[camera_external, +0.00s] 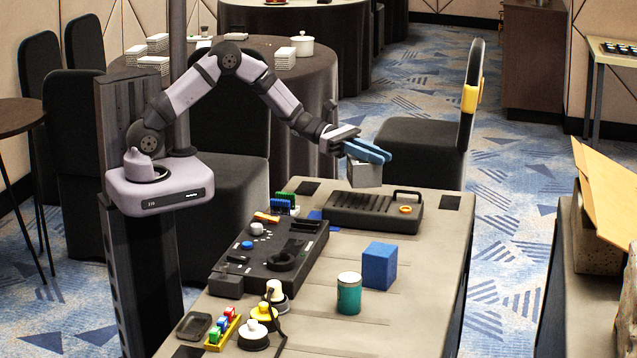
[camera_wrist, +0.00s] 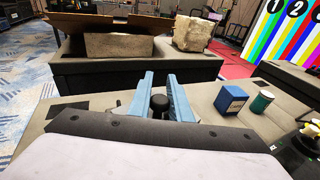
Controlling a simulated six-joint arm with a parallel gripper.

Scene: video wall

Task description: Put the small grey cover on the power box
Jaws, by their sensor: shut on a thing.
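My gripper (camera_external: 368,150) has blue fingers and is shut on the small grey cover (camera_external: 364,175), a box-like piece hanging below the fingers. The cover is held in the air above the far part of the table. In the wrist view, a dark round knob (camera_wrist: 158,103) sits between the fingers of my gripper (camera_wrist: 160,88); the cover's grey body is not clear there. A flat black box (camera_external: 345,213) with a handle and an orange ring lies on the table below and in front of the cover. I cannot tell whether it is the power box.
A black control panel (camera_external: 262,262) lies left of centre. A blue cube (camera_external: 379,266) and a teal can (camera_external: 349,294) stand at the right. Several small coloured parts and knobs sit near the front left. The table (camera_external: 415,310) is clear at the front right.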

